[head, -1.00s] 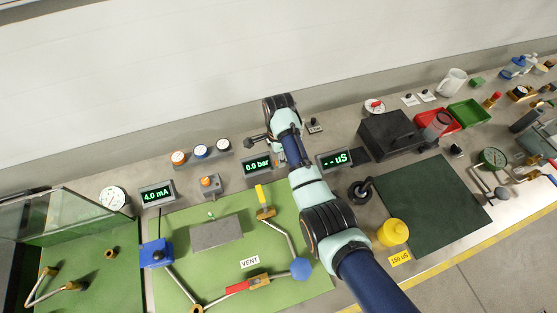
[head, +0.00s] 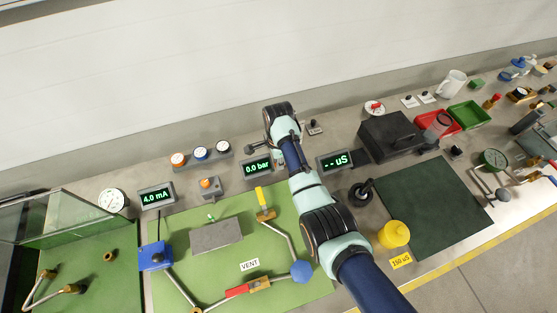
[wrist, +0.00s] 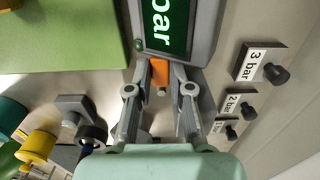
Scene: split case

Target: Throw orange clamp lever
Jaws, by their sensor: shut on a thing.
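The orange clamp lever (wrist: 160,74) shows in the wrist view as a small orange block at the lower edge of the "bar" display (wrist: 168,25). My gripper (wrist: 165,70) has its two grey fingers closed on this orange piece. How the lever is mounted is hidden behind the fingers and the display. The orange lever cannot be made out there.
Tags marked in bar, such as the 3 bar one (wrist: 259,64), stand with black knobs beside the gripper. A green panel (head: 230,270) with pipes and valves lies in front. A black case (head: 390,138) stands to the right.

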